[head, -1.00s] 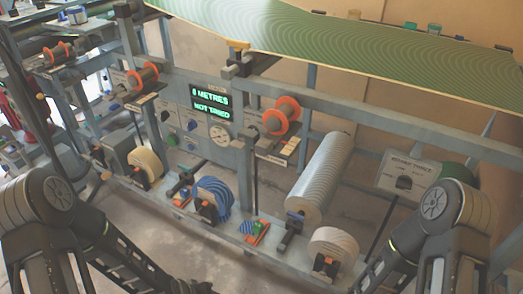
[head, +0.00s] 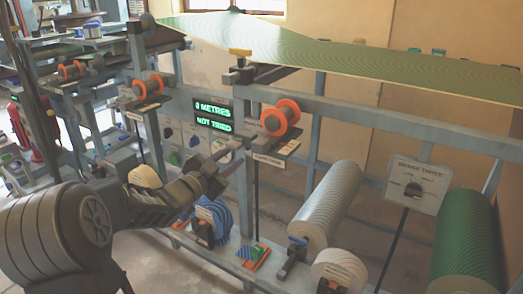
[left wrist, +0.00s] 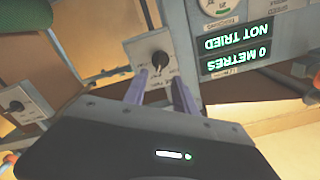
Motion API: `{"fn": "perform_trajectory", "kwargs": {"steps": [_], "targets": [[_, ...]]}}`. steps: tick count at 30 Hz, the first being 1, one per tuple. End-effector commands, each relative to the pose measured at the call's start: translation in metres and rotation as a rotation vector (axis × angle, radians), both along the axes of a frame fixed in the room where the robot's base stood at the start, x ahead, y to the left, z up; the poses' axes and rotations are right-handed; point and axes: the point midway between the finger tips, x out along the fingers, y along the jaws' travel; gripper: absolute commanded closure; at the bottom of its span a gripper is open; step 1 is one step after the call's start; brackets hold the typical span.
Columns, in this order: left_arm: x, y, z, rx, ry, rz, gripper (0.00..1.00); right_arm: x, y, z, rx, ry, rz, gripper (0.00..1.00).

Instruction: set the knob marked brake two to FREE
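A dark knob (left wrist: 158,64) on a white plate shows in the left wrist view, just beyond and between my left gripper's fingertips (left wrist: 160,82). The small lettering on its plate is unreadable, so I cannot tell whether it is brake two or how it is set. The two purple fingers are apart, and I cannot tell whether they touch the knob. In the head view my left gripper (head: 218,160) reaches the grey panel below the green display (head: 213,116), partly hiding a dial. My right gripper is out of view.
A second knob plate (left wrist: 18,104) sits left in the wrist view. Orange-flanged spools (head: 280,118) stick out right of the display. A blue-striped roll (head: 222,218) and a grey roll (head: 328,205) stand low.

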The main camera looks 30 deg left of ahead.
Motion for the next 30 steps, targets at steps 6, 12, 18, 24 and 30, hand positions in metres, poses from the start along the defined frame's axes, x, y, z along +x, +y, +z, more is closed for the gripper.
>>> {"fn": "perform_trajectory", "kwargs": {"steps": [6, 12, 18, 24, 30], "targets": [[0.001, 0.000, -0.001, -0.002, 0.002, 0.001, 0.66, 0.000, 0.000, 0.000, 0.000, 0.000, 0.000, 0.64], [0.013, 0.000, -0.002, -0.002, 0.003, 0.001, 0.66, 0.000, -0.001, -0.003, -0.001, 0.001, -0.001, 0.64], [0.042, 0.001, -0.003, -0.002, 0.002, 0.000, 0.66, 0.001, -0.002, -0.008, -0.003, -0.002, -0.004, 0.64], [0.070, 0.001, -0.002, -0.003, 0.002, 0.001, 0.66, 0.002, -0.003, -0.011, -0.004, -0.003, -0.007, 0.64], [0.079, 0.002, -0.001, -0.004, 0.002, 0.002, 0.66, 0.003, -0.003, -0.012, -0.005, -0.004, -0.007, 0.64]]}}
